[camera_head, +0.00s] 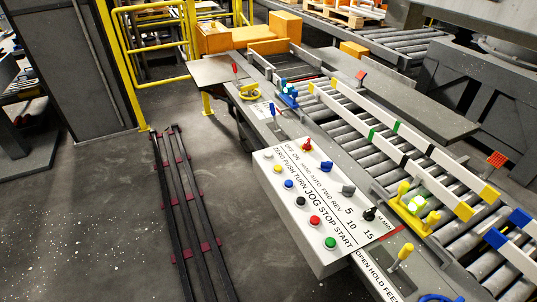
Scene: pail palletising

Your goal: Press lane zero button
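A pale grey control box (300,232) stands beside the roller conveyor, its sloped top facing me. A column of round buttons runs along its left edge: a white button (267,155), a yellow one (277,170), a blue one (289,184), a black one (300,201), a red one (315,220) and a green one (330,242). The printed row beside them reads ZERO, PUSH, TURN, JOG, STOP, START. ZERO is at the far end, closest to the white button. My gripper is not in view, and nothing covers the buttons.
A yellow-handled lever (401,254) stands near the box's front right. Dark rails (187,215) lie on the floor at left, with open floor between.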

